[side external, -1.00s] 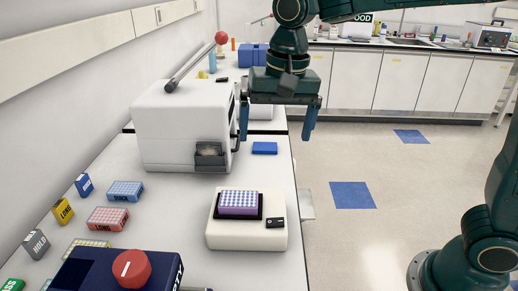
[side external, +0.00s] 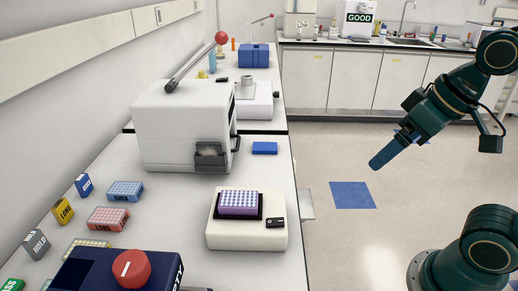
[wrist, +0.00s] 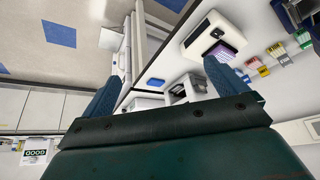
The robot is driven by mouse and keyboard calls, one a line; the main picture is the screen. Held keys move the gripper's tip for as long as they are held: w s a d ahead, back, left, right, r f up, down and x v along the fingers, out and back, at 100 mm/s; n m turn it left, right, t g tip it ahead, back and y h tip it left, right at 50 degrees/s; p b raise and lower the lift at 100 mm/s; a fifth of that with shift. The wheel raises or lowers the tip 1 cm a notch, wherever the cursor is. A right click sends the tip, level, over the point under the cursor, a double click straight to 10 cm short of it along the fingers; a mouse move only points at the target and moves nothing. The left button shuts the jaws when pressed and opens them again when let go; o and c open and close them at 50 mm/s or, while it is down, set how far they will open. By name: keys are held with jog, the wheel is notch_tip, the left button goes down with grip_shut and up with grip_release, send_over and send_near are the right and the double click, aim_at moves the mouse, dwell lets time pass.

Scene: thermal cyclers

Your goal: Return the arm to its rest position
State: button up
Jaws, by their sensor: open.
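My gripper (side external: 378,162) hangs over the open floor to the right of the bench in the side external view, tilted down and left and seen nearly edge-on. In the wrist view my gripper (wrist: 161,72) shows two blue-grey fingers spread wide, with nothing between them. It is clear of the bench and touches nothing that I can see.
The bench holds a white thermal cycler (side external: 182,125), a cream block device (side external: 247,232) with a purple tube rack (side external: 239,203), a flat blue box (side external: 265,148) and several coloured racks at left. Open floor (side external: 330,240) lies between the bench and my base.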

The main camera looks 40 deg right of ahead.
jog(key=shift+s+d+f, duration=0.2)
jog(key=shift+s+f, duration=0.2)
jog(key=shift+s, duration=0.2)
